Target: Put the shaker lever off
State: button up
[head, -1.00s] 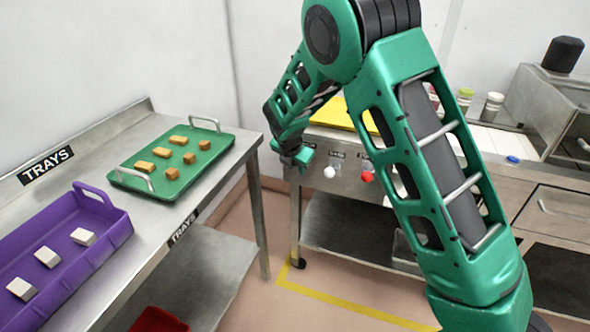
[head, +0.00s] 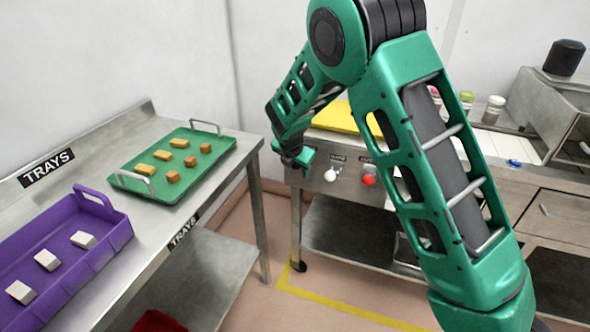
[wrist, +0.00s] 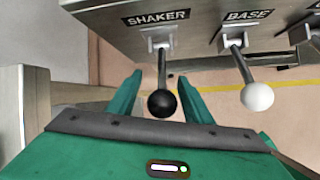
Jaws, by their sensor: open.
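The shaker lever (wrist: 162,102) shows in the wrist view, a dark rod with a black ball knob below the SHAKER label (wrist: 158,17). It sticks out from the metal panel toward the wrist camera. My open gripper (wrist: 160,94) has one green finger on each side of the knob, with visible gaps. In the head view my gripper (head: 301,157) is at the panel's left end and hides the shaker lever.
The BASE lever (wrist: 257,96), with a white knob, stands just right of my gripper. A red-knobbed lever (head: 369,180) is farther right. A yellow surface (head: 345,117) lies above the panel. The trays table (head: 215,165) stands to the left.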

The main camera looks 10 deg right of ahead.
jog(key=v, duration=1)
jog(key=shift+r, duration=0.25)
